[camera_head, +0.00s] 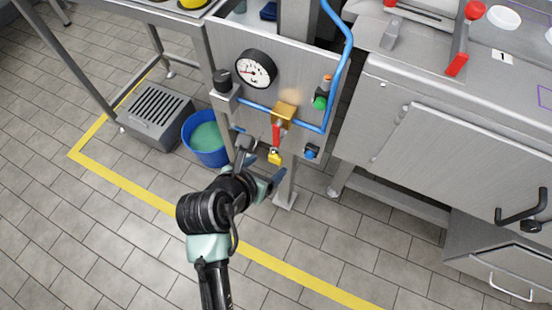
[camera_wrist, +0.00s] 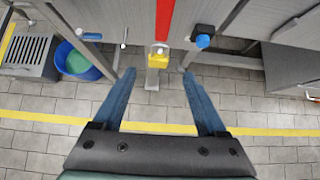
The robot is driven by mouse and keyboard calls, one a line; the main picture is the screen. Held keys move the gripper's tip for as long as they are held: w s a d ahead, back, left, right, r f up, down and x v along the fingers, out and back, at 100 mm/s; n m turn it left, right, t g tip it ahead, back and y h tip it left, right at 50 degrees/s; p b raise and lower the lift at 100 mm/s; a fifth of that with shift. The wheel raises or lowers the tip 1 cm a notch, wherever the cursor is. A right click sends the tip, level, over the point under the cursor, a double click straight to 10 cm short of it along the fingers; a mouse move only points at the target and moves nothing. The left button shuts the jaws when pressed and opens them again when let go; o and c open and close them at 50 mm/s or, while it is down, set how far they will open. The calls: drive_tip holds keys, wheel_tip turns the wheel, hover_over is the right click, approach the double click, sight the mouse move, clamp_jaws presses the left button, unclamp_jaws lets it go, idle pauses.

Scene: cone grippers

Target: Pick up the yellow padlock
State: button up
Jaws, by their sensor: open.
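The yellow padlock (camera_head: 275,157) hangs at the lower end of a red handle (camera_head: 277,133) below a brass valve block (camera_head: 285,113) on the steel panel. In the wrist view the padlock (camera_wrist: 158,58) shows at upper centre, below the red handle (camera_wrist: 165,18). My gripper (camera_wrist: 157,76) is open and empty. Its two blue fingers reach toward the padlock, one to each side in the picture, and appear apart from it. In the head view my gripper (camera_head: 262,160) is close to the panel, near the padlock. I cannot tell the exact distance in depth.
The panel carries a gauge (camera_head: 256,69), a blue pipe (camera_head: 345,50), a green knob (camera_head: 320,102) and a blue knob (camera_head: 312,152). A blue bucket (camera_head: 190,150) and a grey slatted box (camera_head: 152,120) stand on the floor at left. A steel cabinet (camera_head: 440,150) stands at right.

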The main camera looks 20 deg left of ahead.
sight(274, 158)
drive_tip(key=b+x, duration=0.3)
drive_tip(key=x, duration=0.4)
drive_tip(key=shift+w+a+r, duration=0.1)
drive_tip(key=shift+a+r, duration=0.05)
clamp_jaws()
